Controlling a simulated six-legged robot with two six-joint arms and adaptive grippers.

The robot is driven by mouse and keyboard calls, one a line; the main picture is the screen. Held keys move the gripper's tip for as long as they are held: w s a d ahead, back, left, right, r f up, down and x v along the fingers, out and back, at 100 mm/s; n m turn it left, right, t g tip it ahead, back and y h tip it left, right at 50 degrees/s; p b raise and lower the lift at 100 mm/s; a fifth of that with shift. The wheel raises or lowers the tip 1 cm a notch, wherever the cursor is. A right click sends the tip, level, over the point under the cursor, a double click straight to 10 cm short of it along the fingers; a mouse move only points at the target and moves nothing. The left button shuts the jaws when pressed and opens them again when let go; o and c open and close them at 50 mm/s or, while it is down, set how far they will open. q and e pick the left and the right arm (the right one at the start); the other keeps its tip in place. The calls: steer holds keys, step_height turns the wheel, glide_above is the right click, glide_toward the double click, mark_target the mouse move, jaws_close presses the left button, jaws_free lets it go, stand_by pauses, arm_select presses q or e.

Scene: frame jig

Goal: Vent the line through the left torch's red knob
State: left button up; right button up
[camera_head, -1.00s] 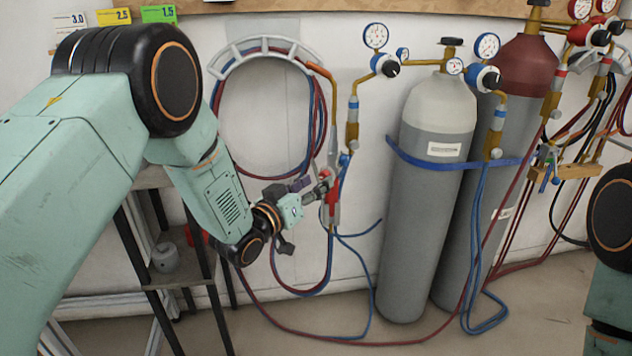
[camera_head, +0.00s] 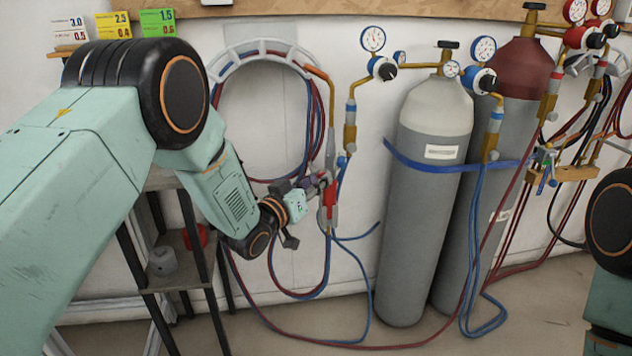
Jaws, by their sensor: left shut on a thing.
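The left torch (camera_head: 331,150) hangs upright on the wall, its copper-coloured tip at the top beside the coiled hoses. A red part (camera_head: 330,191) shows on its lower body, and a blue knob (camera_head: 341,161) sits higher up. My left gripper (camera_head: 323,184) reaches in from the left and is shut at the red part of the torch. The fingers are small here and hide part of the red knob, so its exact turn cannot be told. My right gripper is out of view; only part of my right arm shows at the right edge.
Two gas cylinders (camera_head: 425,215) stand right of the torch behind a blue strap (camera_head: 430,163). Red and blue hoses (camera_head: 300,338) loop near the floor. A dark shelf stand (camera_head: 190,286) is under my left arm. Another torch (camera_head: 546,160) hangs at the far right.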

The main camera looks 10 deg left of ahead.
arm_select(q)
jaws_close()
steer(key=shift+m, duration=0.4)
steer(key=m+b, duration=0.1)
steer(key=m, duration=1.8)
steer(key=shift+d+f+m+b, duration=0.15)
steer(key=shift+m+b, duration=0.25)
steer(key=shift+m, duration=0.3)
